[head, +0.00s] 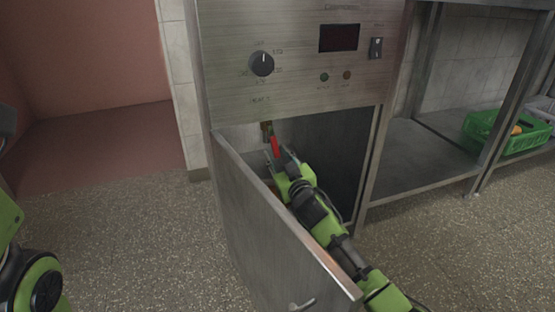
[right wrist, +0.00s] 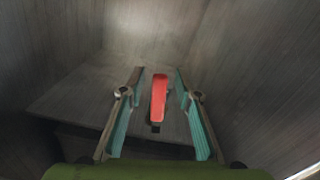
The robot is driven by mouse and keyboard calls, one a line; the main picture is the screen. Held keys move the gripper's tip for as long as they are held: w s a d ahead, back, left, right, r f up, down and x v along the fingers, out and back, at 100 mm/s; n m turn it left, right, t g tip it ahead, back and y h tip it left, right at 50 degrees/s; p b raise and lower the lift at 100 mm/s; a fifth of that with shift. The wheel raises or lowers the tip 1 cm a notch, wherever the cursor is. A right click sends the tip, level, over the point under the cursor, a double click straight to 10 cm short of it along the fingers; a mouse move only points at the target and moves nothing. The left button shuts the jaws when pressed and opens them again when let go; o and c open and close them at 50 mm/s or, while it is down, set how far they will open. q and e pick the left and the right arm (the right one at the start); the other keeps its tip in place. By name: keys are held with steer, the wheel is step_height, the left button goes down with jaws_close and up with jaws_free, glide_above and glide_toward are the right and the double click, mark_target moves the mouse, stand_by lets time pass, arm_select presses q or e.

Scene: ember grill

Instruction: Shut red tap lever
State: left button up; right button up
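In the right wrist view the red lever (right wrist: 159,98) lies between the two fingers, with gaps on both sides. My right gripper (head: 278,158) reaches into the cabinet at the lever. In the right wrist view my right gripper (right wrist: 157,90) is open, its teal-lined fingers apart. My left gripper is not in view; only part of my left arm shows at the left edge.
The cabinet door (head: 265,225) stands open in front and to the left of my right arm. The steel control panel (head: 300,55) is above the opening. A steel shelf (head: 415,160) and a green crate (head: 510,133) are to the right. Speckled floor at left is clear.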

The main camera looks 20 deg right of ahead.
jaws_close()
